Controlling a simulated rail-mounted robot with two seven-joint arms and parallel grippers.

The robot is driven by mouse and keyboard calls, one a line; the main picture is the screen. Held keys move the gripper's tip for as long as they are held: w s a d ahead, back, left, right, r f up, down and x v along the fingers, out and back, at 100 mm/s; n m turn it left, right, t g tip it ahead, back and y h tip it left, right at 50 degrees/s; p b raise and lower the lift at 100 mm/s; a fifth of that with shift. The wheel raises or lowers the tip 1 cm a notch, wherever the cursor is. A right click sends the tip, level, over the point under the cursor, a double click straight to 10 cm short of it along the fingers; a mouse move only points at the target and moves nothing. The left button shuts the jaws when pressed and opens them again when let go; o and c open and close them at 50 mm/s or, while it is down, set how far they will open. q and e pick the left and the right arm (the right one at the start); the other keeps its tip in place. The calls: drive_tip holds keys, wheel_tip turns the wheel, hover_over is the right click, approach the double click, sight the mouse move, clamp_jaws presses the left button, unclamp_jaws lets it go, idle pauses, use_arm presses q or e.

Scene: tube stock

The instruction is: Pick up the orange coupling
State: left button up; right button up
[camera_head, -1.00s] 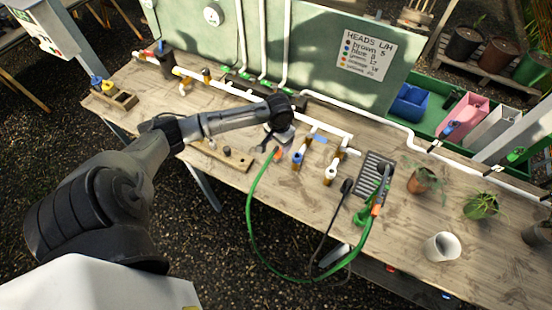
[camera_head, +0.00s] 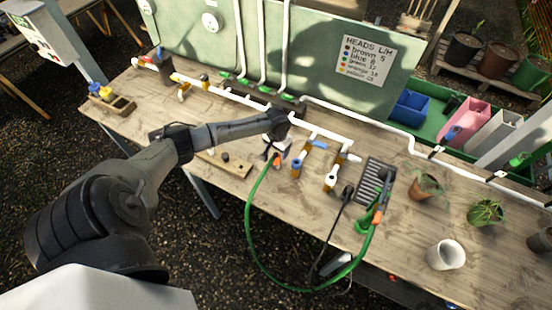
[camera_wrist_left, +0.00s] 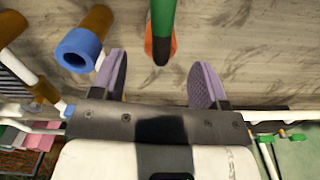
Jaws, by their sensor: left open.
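A green hose with an orange coupling (camera_head: 277,160) on its end lies at the front edge of the bench, mid-picture in the head view. In the left wrist view the orange coupling (camera_wrist_left: 149,46) shows at the top, partly covered by the green hose. My left gripper (camera_head: 275,147) is just above it, partly hidden by its own wrist. In the left wrist view the gripper (camera_wrist_left: 159,64) is open and empty, its two fingers on either side of the hose end, the coupling at or just beyond the tips. A second orange piece (camera_head: 377,217) is at the hose's other end. My right gripper is not in view.
A blue-ended brown fitting (camera_wrist_left: 78,50) stands close beside one finger, and it shows in the head view (camera_head: 297,166). A white pipe (camera_head: 325,135) runs behind. A black grate (camera_head: 376,180), potted plants and a white cup (camera_head: 446,254) are to the right.

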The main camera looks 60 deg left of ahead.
sight(277, 154)
use_arm(q)
drive_tip(key=shift+f, duration=2.15)
drive_tip(key=shift+c, duration=0.2)
drive_tip(key=c, duration=1)
drive_tip(key=shift+r, duration=0.1)
drive_tip(key=shift+r, duration=0.55)
drive_tip(key=r, duration=0.1)
drive_tip(key=d+r, duration=0.1)
drive_tip(key=r, duration=0.1)
drive_tip(key=shift+r, duration=0.2)
drive_tip(key=w+d+r, duration=0.1)
drive_tip(key=d+r, duration=0.5)
drive_tip(key=d, duration=0.4)
drive_tip(key=shift+w+d+r, duration=0.2)
drive_tip(key=shift+w+d, duration=0.1)
drive_tip(key=shift+w, duration=0.1)
